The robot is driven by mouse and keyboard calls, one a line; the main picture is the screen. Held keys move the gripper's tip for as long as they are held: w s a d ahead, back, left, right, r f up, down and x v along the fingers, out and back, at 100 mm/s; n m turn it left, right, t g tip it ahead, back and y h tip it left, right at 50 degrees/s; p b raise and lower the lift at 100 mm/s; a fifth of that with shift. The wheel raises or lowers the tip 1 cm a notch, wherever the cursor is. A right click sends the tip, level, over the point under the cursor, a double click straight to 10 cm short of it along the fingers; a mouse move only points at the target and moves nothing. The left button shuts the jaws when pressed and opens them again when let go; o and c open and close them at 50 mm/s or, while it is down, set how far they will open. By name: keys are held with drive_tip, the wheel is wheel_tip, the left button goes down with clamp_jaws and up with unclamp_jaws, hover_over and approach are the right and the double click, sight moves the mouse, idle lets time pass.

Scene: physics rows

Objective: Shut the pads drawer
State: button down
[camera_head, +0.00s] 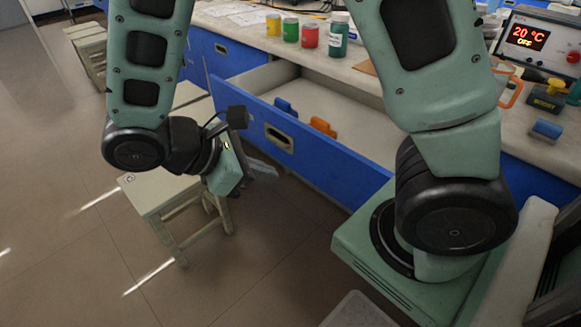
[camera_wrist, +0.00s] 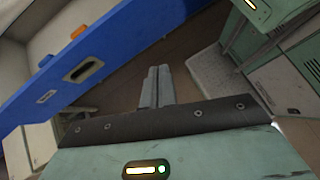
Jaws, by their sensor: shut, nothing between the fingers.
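The blue-fronted drawer (camera_head: 318,163) stands pulled out from the bench in the head view, with a recessed handle (camera_head: 279,138) on its front. Inside it lie a blue pad (camera_head: 285,107) and an orange pad (camera_head: 322,127). My gripper (camera_head: 262,170) is shut and empty, in front of the drawer's left part and apart from it. In the wrist view my shut fingers (camera_wrist: 157,86) point past the drawer front (camera_wrist: 130,45), which slants across the upper left with its handle (camera_wrist: 83,70) and the orange pad (camera_wrist: 77,32).
Several small coloured bottles (camera_head: 310,38) stand on the bench top above the drawer. A heater panel (camera_head: 537,42) reading 20 °C sits at the right. The floor (camera_head: 285,250) before the drawer is open.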

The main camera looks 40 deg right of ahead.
drive_tip(key=w+d+f+n+t+h+b, duration=0.35)
drive_tip(key=w+f+h+b, duration=0.55)
drive_tip(key=f, duration=0.3)
drive_tip(key=n+b, duration=0.1)
drive_tip(key=b, duration=0.3)
approach(301, 143)
drive_tip(key=d, duration=0.7)
drive_tip(key=shift+w+r, duration=0.15)
drive_tip(key=d+p, duration=0.2)
drive_tip(key=d, duration=0.7)
drive_tip(key=d+p, duration=0.1)
drive_tip(key=d, duration=0.9)
drive_tip(key=w+d+p, duration=0.1)
drive_tip(key=d+p, duration=0.1)
drive_tip(key=d, duration=0.8)
drive_tip(key=shift+p, duration=0.35)
drive_tip(key=shift+d+r, duration=0.1)
drive_tip(key=shift+d, duration=0.35)
